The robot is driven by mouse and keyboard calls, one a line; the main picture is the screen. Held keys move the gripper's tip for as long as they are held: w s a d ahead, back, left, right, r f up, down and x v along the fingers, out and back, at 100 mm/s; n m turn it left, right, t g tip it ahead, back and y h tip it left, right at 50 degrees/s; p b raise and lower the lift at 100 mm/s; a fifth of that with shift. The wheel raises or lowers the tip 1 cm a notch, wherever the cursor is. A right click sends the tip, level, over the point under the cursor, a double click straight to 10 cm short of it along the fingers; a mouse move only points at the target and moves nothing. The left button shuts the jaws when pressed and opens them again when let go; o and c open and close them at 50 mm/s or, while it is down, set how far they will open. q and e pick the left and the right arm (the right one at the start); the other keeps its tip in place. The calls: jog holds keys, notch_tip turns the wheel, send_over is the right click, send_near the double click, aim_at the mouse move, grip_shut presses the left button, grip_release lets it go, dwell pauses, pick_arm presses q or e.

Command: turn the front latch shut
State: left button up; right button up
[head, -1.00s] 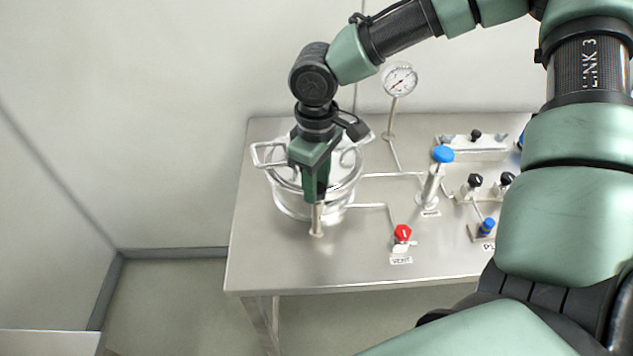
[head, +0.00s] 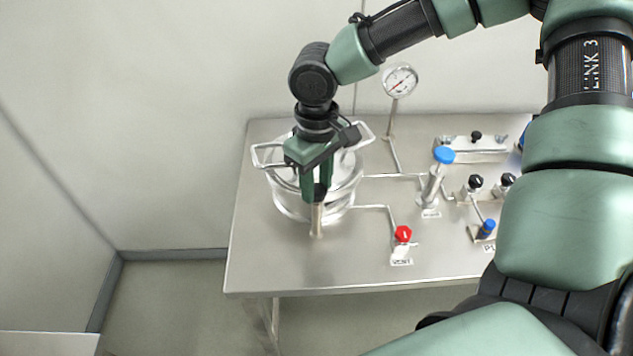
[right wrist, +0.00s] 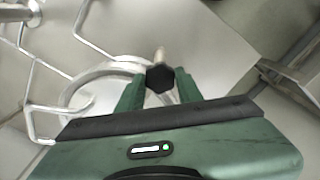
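The round glossy metal vessel (head: 288,205) stands on the left of the steel table. The front latch (head: 317,220) is at its near side, with a pale metal post and a black knob on top. My right gripper (head: 318,194) points down over the latch and hides part of it and of the lid. In the right wrist view, the black knob of the latch (right wrist: 160,77) sits between the two green fingers of the gripper (right wrist: 159,90), which close on it from both sides. My left gripper is not in view.
The steel table (head: 300,275) also carries a pressure gauge (head: 400,81), a red vent knob (head: 403,233), a blue-topped valve (head: 443,155) and several small knobs to the right. Wire handles (head: 265,157) stick out from the vessel. The table's front left is clear.

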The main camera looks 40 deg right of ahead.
aim_at(317, 189)
jog(key=o, duration=0.4)
jog(key=shift+c, duration=0.2)
jog(key=shift+r, duration=0.1)
notch_tip(317, 189, up, 8)
jog(key=shift+f+b, duration=0.15)
jog(key=shift+b, duration=0.35)
jog(key=shift+f, duration=0.1)
